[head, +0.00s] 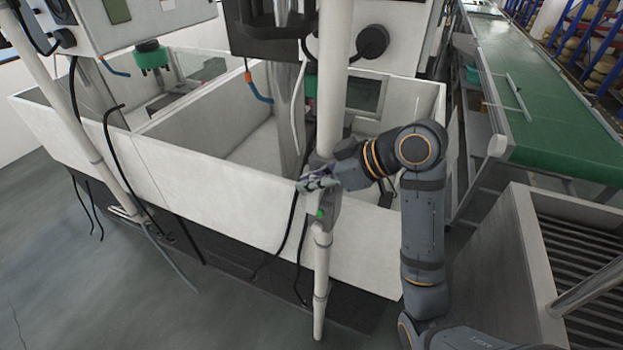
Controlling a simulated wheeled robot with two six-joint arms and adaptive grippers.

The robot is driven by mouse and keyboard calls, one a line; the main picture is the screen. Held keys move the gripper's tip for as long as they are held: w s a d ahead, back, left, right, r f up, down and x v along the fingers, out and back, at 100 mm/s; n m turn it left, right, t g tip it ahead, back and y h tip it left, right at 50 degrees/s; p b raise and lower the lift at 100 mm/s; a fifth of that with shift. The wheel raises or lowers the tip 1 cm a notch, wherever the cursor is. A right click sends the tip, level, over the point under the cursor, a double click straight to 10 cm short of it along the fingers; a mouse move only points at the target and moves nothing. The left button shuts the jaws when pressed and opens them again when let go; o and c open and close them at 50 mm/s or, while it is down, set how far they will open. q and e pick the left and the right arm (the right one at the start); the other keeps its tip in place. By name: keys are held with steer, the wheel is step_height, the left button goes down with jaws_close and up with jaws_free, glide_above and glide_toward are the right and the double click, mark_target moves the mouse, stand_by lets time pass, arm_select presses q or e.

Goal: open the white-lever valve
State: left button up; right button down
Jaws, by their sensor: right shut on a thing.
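A vertical white pipe (321,262) runs down the front of the tank in the middle of the head view. A grey valve body with a small green spot (320,214) sits on this pipe. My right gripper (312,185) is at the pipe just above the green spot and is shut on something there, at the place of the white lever. The fingers cover most of the lever, so its angle cannot be told. My right arm reaches in from the right. My left gripper is not in view.
The white tank (200,188) with open compartments stands behind the pipe. Black cables (284,245) hang beside the pipe. A second white pipe (85,135) stands at left. A green conveyor (545,110) and a grey slatted bin (520,250) are at right. The floor at lower left is clear.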

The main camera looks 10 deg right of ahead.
steer(key=c, duration=1.7)
jaws_free()
steer(key=v, duration=1.2)
steer(key=shift+o, duration=0.2)
steer(key=shift+w+a, duration=0.1)
